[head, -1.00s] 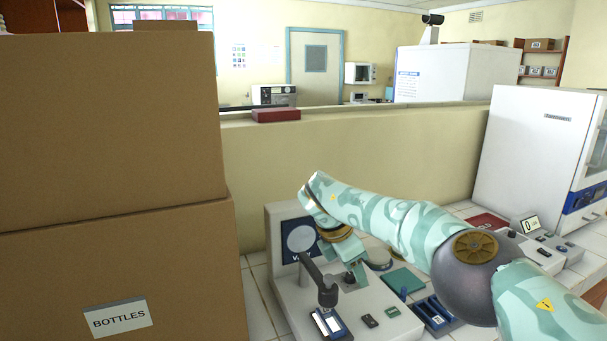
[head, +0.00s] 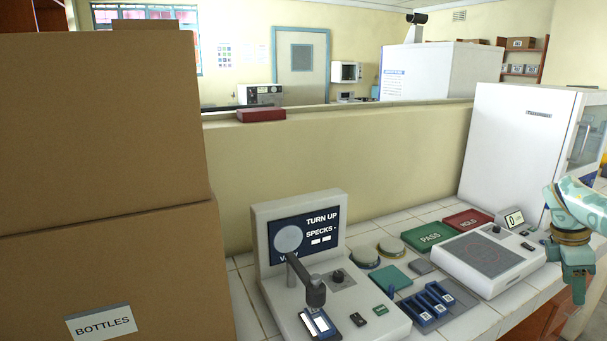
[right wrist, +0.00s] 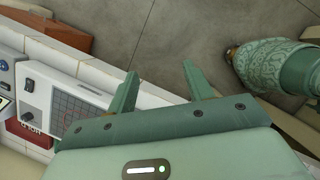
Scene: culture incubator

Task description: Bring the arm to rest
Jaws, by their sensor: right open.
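My right gripper (head: 578,290) is at the right edge of the head view, past the end of the tiled counter, with its fingers pointing down. In the right wrist view its two fingers (right wrist: 160,88) stand apart with nothing between them, over the floor beside the counter. My right forearm (head: 578,205) shows only in part at the right edge. My left gripper is not in view.
The tiled counter (head: 400,215) holds a viewer with a screen (head: 322,232), a rack of blue slides (head: 433,303), a green PASS pad (head: 428,236), a red HOLD pad (head: 467,219) and a white device (head: 488,255). Stacked cardboard boxes (head: 100,130) block the left. Grey floor (right wrist: 190,35) is open.

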